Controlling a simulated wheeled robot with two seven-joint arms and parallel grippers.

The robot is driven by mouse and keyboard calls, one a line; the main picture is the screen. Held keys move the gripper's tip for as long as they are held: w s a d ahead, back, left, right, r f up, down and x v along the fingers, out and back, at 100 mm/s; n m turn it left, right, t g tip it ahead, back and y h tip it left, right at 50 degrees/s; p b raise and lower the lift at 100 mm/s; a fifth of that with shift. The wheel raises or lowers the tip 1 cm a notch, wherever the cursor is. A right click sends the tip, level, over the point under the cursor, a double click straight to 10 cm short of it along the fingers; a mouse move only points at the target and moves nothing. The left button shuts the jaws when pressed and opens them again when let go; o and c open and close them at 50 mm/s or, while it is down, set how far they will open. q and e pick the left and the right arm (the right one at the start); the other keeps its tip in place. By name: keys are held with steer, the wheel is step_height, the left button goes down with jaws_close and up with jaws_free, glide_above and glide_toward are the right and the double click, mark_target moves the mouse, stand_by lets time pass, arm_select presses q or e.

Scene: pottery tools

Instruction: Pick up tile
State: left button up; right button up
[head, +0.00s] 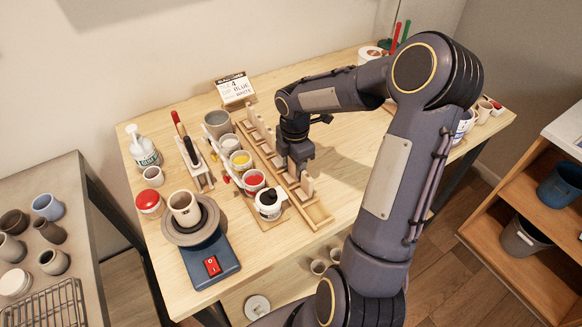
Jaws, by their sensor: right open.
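Several pale tiles stand upright in a long wooden rack (318,214) on the table. One tile (307,188) is at the near part of the rack, and another tile (251,114) is toward its far end. My right gripper (297,172) points down over the rack, close behind the near tile. It is open, and its own body hides most of the fingertips and what lies between them. I cannot tell whether it touches a tile. My left gripper is not in view.
Left of the rack are glaze cups, including a yellow one (241,161) and a red one (254,181), and a black-topped pot (269,203). A pottery wheel (205,238) holds a cup. A sign (235,89) stands behind. Table right of the rack looks clear.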

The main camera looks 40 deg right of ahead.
steer(key=shift+f, duration=0.75)
steer(key=c, duration=0.8)
